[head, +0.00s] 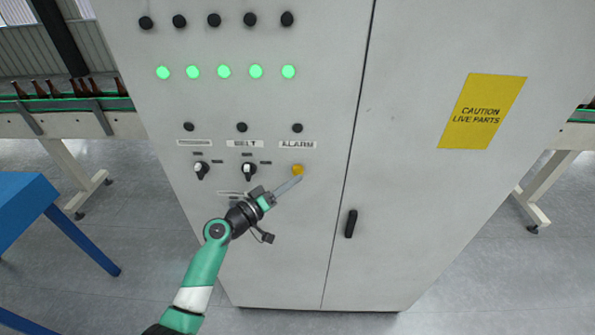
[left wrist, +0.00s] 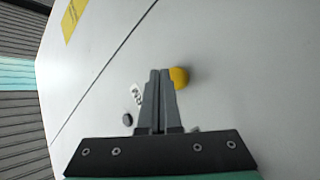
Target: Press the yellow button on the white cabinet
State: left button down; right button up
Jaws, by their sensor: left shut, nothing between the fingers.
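The white cabinet (head: 400,90) fills the middle of the head view. Its yellow button (head: 298,169) sits under the ALARM label, right of two black rotary switches. My left gripper (head: 298,180) is shut and empty, its fingertips at the lower edge of the button in the head view. In the left wrist view the closed fingers (left wrist: 160,73) point at the panel, and the yellow button (left wrist: 180,77) shows just right of the tips, partly hidden by them. Whether the tips touch it cannot be told. My right gripper is not in view.
Two black switches (head: 249,170) (head: 201,169) are left of the button. A black door handle (head: 351,223) is lower right, beyond the door seam. A blue table (head: 25,205) stands at the left, and a conveyor with brown bottles (head: 75,90) is behind.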

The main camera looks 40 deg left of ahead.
pick_arm(q)
jog(key=shift+s+d+p, duration=1.35)
jog(key=shift+s+d, duration=0.3)
jog(key=shift+s, duration=0.25)
